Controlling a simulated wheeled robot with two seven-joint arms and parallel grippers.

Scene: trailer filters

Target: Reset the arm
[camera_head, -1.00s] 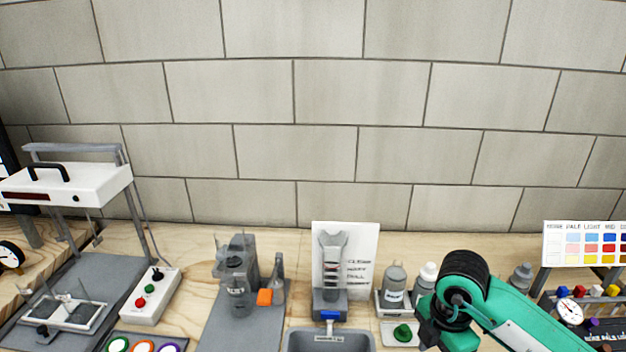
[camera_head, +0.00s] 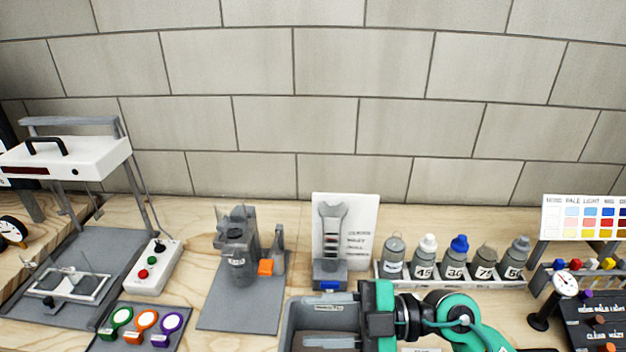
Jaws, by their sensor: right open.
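My right arm (camera_head: 465,322), green and black, comes in from the lower right. My right gripper (camera_head: 376,325) is at the bottom edge, over or just beside the right side of a grey bin (camera_head: 293,322). Its jaws are open; the fingertips are hard to make out and partly cut off by the frame, and I see nothing held. My left arm and left gripper are not in view.
A rack (camera_head: 450,281) of several bottles stands just behind the right arm. A gauge (camera_head: 565,286) stands to the right.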

